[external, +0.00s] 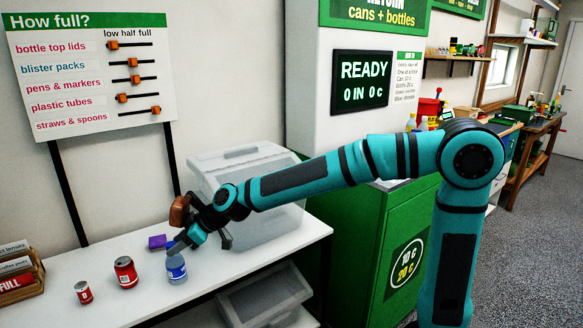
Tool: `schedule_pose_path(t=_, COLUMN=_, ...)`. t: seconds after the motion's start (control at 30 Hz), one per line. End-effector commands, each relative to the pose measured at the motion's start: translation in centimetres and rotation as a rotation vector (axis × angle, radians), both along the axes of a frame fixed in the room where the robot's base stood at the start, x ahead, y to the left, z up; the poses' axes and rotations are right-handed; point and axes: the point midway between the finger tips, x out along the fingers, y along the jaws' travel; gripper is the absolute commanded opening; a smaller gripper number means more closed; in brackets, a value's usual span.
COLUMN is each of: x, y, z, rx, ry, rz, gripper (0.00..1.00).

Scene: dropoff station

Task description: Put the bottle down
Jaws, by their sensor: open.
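A small clear bottle with a blue label (176,269) stands upright on the white table (140,300), near its front edge. My gripper (188,243) is open just above and behind the bottle. One finger hides the bottle's top. I cannot tell whether the finger touches it.
A large red can (126,272) and a smaller red can (83,292) stand left of the bottle. A lidded translucent bin (262,205) stands to the right, beside the green return machine (385,255). A card box (20,277) is far left.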

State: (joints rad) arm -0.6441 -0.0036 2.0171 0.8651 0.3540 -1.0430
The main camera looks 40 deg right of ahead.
Motion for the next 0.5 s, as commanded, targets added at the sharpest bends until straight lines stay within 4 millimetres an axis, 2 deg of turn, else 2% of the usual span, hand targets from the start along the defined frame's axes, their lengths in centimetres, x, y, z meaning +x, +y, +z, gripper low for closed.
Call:
schedule_pose_path(t=0.2, x=-1.0, y=-1.5, z=1.3, rx=0.0, ry=-0.001, rz=-0.001, gripper=0.46)
schedule_pose_path(t=0.5, x=-1.2, y=-1.9, z=1.6, rx=0.0, ry=0.001, rz=-0.001, gripper=0.46)
